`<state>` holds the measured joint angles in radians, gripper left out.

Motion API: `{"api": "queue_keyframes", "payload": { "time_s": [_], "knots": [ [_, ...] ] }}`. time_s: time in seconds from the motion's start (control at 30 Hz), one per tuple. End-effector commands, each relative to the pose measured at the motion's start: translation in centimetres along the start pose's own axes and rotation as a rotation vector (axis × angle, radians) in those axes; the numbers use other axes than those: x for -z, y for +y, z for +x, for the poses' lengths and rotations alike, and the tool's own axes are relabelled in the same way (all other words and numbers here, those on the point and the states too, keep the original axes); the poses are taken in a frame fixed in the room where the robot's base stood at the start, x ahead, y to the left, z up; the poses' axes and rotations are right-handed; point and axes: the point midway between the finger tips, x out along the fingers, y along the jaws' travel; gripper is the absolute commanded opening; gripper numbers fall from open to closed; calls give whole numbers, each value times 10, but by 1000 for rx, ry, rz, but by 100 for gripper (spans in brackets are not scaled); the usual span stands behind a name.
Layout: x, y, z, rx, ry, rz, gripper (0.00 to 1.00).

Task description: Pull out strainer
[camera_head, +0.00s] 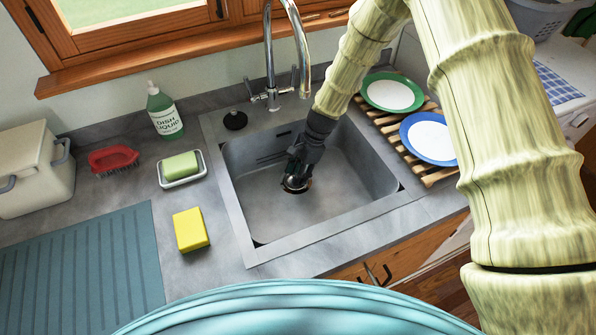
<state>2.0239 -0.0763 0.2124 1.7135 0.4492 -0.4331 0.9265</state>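My gripper (298,171) is dark and points down into the grey sink (263,205), low over its floor. The strainer (296,187) is a small round metal and dark piece at the drain, directly below my gripper. My fingers hide most of the strainer's top. The fingers overlap the strainer in this view, and I cannot tell whether they touch or hold it. I also cannot tell how far apart they are.
The faucet (269,60) rises behind the sink, close to my arm. A black knob-like stopper (235,120) sits on the back left rim. A rack (376,118) with two plates stands right. Soap (181,166), sponge (190,230) and brush (113,159) lie left.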

Motion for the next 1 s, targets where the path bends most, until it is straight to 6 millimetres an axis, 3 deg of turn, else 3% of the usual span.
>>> {"api": "queue_keyframes", "payload": {
  "time_s": [0.77, 0.97, 1.0],
  "knots": [
    [0, 0, 0, 0, 0, 0, 38],
    [0, 0, 0, 0, 0, 0, 1],
    [0, 0, 0, 0, 0, 0, 0]
  ]
}}
